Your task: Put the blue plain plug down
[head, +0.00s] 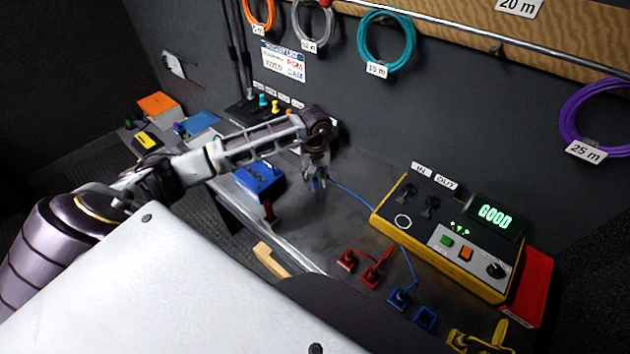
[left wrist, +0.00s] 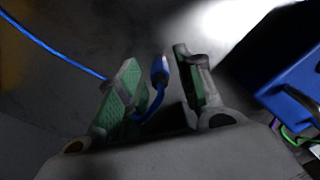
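The blue plug (left wrist: 160,72) shows in the left wrist view between my left gripper's two green-padded fingers. A gap shows on each side of it, so the fingers look open and not closed on it. Its blue cable (left wrist: 62,53) bends below the plug and runs off to the upper left. In the head view my left gripper (head: 316,181) points down over the dark bench (head: 325,225). There the blue cable (head: 355,194) runs from it towards the yellow tester (head: 470,243). Whether the plug touches the bench is hard to tell. My right gripper is out of view.
The tester shows GOOD. In front of it are red holders (head: 346,261), a blue holder with a cabled plug (head: 400,297), and an empty-looking blue holder (head: 425,318). A blue box (head: 260,180) stands left of the gripper. Bench between box and tester is mostly clear.

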